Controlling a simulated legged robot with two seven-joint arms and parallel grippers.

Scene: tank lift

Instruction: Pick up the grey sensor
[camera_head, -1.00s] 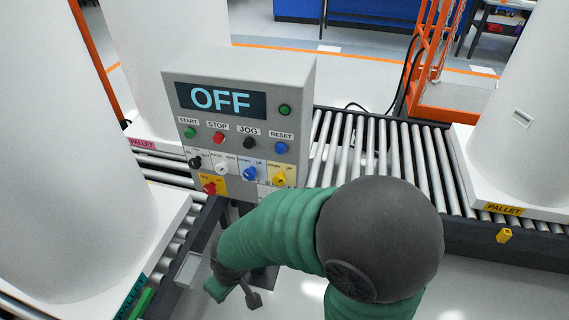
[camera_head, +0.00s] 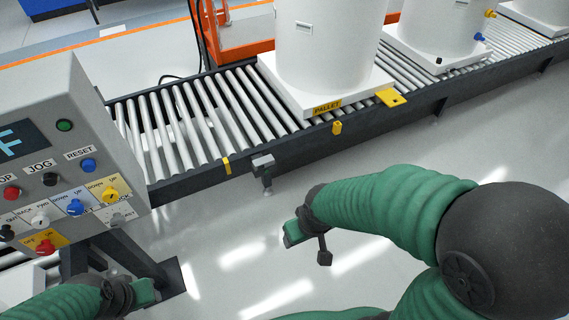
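A small grey block on a short post, which looks like the grey sensor (camera_head: 263,161), is fixed at the near edge of the roller conveyor. My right gripper (camera_head: 306,244) hangs over the floor, below and to the right of the block and apart from it. My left gripper (camera_head: 142,292) is at the lower left, below the control box, partly seen. Its fingers are too unclear to tell open from shut.
The control box (camera_head: 70,140) with coloured knobs stands at the left on a dark stand (camera_head: 125,262). The roller conveyor (camera_head: 190,125) carries white tanks on pallets (camera_head: 375,85). Yellow brackets (camera_head: 337,128) sit along its edge. The floor before the conveyor is clear.

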